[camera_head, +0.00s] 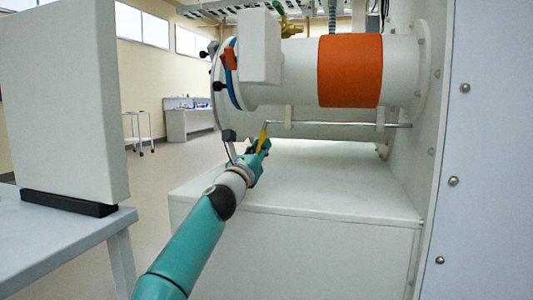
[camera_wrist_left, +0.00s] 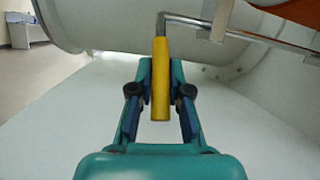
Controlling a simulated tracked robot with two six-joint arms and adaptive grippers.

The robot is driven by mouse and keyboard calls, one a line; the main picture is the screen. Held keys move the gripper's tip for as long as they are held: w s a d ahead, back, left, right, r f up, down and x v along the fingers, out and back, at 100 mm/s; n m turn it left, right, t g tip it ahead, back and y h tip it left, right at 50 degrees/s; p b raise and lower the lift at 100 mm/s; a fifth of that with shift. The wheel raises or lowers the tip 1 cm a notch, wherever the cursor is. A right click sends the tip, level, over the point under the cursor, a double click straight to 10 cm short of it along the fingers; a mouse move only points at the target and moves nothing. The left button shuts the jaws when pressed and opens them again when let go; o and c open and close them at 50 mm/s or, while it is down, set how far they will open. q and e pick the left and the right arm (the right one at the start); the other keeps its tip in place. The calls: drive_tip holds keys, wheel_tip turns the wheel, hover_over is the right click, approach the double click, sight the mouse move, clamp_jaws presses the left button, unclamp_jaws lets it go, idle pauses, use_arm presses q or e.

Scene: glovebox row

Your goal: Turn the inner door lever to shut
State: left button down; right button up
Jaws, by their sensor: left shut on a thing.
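The inner door lever has a yellow grip (camera_head: 263,134) on the bent end of a thin metal rod (camera_head: 345,124) that runs below the white cylindrical chamber. The grip hangs down from the rod, leaning slightly in the head view. In the left wrist view the yellow grip (camera_wrist_left: 160,88) stands between my fingers and the rod bends off to the right above it. My left gripper (camera_head: 262,147) is shut on the yellow grip, and it also shows in the left wrist view (camera_wrist_left: 161,70). My right gripper is in neither view.
The chamber (camera_head: 295,75) with an orange band (camera_head: 350,70) sits above a white box-like bench (camera_head: 310,185). A grey wall panel (camera_head: 490,160) closes the right side. A white upright panel (camera_head: 65,100) stands on a table at left. Open floor lies between.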

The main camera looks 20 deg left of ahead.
use_arm(q)
drive_tip(key=shift+w+a+f, duration=0.15)
drive_tip(key=shift+a+f, duration=0.1)
drive_tip(key=shift+f, duration=0.15)
drive_tip(key=c, duration=1.1)
unclamp_jaws()
drive_tip(key=shift+d+r, duration=0.1)
drive_tip(key=shift+d, duration=0.05)
